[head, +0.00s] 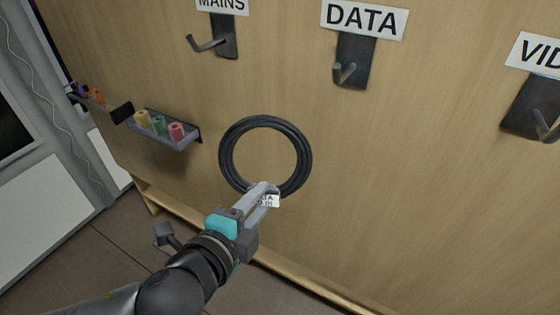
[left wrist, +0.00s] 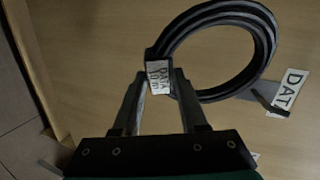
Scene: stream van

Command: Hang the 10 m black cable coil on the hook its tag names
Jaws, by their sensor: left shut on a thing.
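The black cable coil (head: 229,140) is upright in front of the wooden wall, below the hooks. My left gripper (head: 268,190) is shut on the coil's lower edge, beside its white tag (head: 269,200), which is partly hidden by the fingers and ends in "ATA". In the left wrist view the coil (left wrist: 262,60) rises beyond the fingers and the tag (left wrist: 160,78) reads "DATA" with a smaller line. The DATA hook (head: 345,72) is above and to the right of the coil, under its DATA label (head: 364,19). My right gripper is not in view.
The MAINS hook (head: 208,43) is at upper left and another hook (head: 545,125) under a label starting "VID" (head: 537,54) is at right. A small shelf (head: 181,144) with coloured rolls is on the wall at left. The wall between coil and DATA hook is clear.

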